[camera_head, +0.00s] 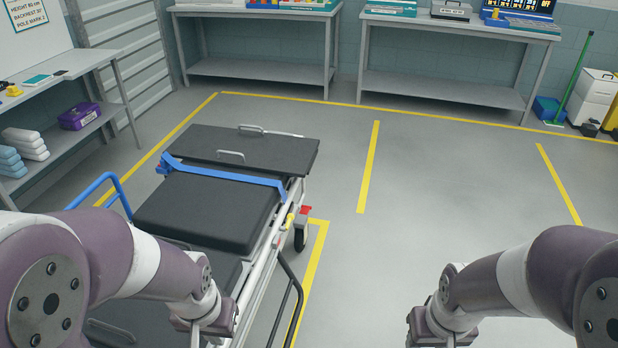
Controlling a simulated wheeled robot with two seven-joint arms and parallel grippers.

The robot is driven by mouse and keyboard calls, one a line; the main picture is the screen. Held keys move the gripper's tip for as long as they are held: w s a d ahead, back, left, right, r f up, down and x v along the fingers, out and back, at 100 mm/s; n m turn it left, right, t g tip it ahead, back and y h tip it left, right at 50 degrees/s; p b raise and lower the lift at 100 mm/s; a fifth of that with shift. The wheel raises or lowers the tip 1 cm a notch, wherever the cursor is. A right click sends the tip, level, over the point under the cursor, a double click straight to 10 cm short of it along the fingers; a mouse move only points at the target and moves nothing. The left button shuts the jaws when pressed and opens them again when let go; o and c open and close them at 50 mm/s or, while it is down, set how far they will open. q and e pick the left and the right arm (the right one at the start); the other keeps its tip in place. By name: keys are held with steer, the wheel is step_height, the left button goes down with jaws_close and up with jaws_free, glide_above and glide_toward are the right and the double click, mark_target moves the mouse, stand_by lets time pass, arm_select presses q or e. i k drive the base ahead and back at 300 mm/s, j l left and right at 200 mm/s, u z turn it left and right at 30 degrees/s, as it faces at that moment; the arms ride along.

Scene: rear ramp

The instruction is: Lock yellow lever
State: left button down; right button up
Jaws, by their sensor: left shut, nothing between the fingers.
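The stretcher (205,212) has a black padded top and stands left of centre. A small yellow lever (290,220) sits on its right side rail, near a red part (306,210). My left gripper (195,335) is at the bottom edge, over the near part of the stretcher, apart from the lever and to its lower left. It is shut and empty, and its tips are cut off by the frame. My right gripper (450,341) is at the bottom edge over the floor, right of the stretcher. Its fingers are mostly out of frame.
A blue strap (225,176) crosses the stretcher, and a blue side rail (103,186) stands on its left. A dark curved rail (291,290) rises at its near right. Shelves stand left and tables along the back wall. The floor (440,210) on the right is clear.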

mark_target(291, 216)
steer(key=i+z, duration=0.2)
steer(key=i, duration=1.65)
